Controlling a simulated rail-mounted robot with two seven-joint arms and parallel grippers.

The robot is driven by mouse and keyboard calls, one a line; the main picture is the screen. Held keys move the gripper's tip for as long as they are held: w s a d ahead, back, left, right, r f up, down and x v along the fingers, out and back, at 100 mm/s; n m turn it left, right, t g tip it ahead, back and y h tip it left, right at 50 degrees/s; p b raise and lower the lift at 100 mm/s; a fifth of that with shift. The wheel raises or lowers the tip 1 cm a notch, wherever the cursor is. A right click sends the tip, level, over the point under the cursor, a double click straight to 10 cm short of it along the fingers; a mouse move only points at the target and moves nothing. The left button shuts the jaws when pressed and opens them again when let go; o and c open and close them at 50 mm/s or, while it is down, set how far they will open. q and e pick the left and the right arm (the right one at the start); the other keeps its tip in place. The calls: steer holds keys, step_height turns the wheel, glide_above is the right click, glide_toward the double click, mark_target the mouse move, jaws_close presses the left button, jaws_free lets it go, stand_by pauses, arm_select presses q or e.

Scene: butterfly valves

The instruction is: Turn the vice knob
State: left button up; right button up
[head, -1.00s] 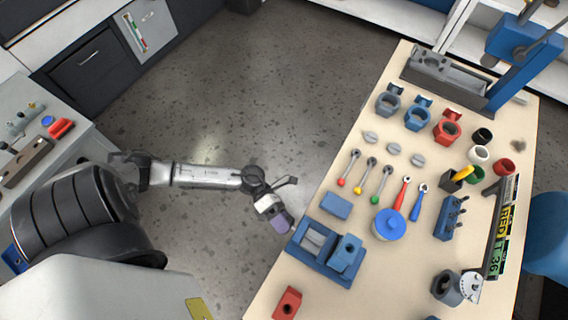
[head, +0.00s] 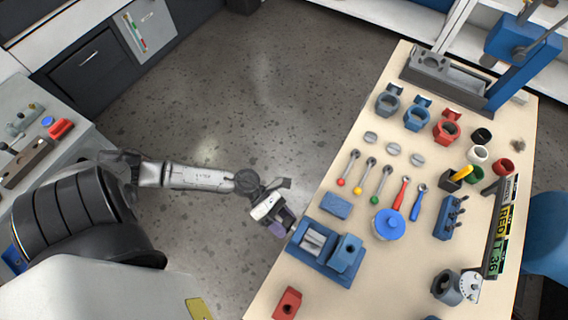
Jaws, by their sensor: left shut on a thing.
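The blue vice (head: 347,262) sits at the left front edge of the table, with a grey clamping part between its blue blocks. A purple knob (head: 278,229) shows just beyond the vice's left end, off the table edge. My left gripper (head: 282,220) comes in from the left and is shut on the purple knob. Its fingers cover part of the knob, and how the knob joins the vice cannot be made out. My right gripper is not in view.
The wooden table (head: 330,178) holds a blue block (head: 336,206), a round blue-lidded container (head: 388,224), a red block (head: 288,303), several small tools and coloured valve rings. Open floor (head: 245,110) lies left of the table.

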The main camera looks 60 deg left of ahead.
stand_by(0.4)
arm_select(q)
steer(key=o, duration=0.9)
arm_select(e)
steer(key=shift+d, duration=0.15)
arm_select(q)
steer(key=shift+a, duration=0.1)
steer(key=shift+v, duration=6.85)
